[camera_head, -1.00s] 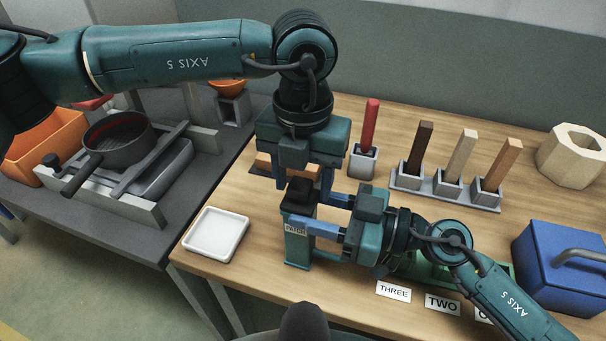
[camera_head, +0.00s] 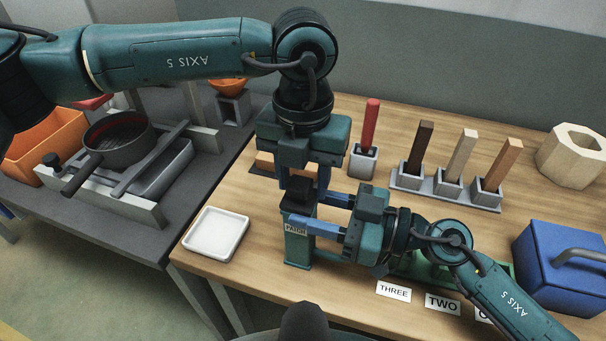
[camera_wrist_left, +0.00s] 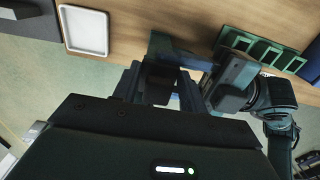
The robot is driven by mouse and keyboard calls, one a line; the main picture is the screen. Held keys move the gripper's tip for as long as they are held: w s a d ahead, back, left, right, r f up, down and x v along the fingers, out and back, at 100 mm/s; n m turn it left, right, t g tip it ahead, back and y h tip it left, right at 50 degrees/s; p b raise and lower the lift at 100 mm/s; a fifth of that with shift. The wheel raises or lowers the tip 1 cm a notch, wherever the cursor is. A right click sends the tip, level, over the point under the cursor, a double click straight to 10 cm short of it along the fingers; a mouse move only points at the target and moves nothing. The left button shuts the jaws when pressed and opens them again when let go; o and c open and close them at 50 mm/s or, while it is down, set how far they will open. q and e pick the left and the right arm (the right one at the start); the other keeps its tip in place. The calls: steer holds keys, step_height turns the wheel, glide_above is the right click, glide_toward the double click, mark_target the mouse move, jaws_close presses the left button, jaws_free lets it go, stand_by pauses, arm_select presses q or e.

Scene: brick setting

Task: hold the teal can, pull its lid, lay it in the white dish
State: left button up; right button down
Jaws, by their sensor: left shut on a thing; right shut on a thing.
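The teal can (camera_head: 298,248) stands upright on the wooden table, with a pale printed label on its front. Its black lid (camera_head: 298,195) sits on top. My left gripper (camera_head: 302,190) points down from above and is shut on the lid. My right gripper (camera_head: 308,212) comes in level from the right and is shut on the can's upper body. The white dish (camera_head: 216,235) is empty on the table to the left of the can. It also shows in the left wrist view (camera_wrist_left: 86,48). The far finger contacts are partly hidden.
A red-handled piece (camera_head: 371,125) and several wooden posts stand in grey holders behind. A blue box (camera_head: 562,268) and a pale hexagonal ring (camera_head: 572,155) are at right. A green rack (camera_head: 430,268) lies under my right arm. A pan (camera_head: 118,142) is on the left bench.

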mark_target(303, 176)
arm_select(q)
steer(key=shift+r, duration=0.15)
steer(key=shift+r, duration=0.95)
steer(key=shift+r, duration=0.1)
steer(key=shift+r, duration=1.9)
arm_select(e)
steer(key=c, duration=0.8)
jaws_free()
steer(key=shift+o, duration=0.2)
arm_select(q)
step_height(303, 176, down, 2)
steer(key=b, duration=0.2)
steer(key=shift+f+b, duration=0.25)
steer(key=shift+b, duration=0.05)
steer(key=shift+f, duration=0.1)
arm_select(e)
steer(key=v, duration=1.2)
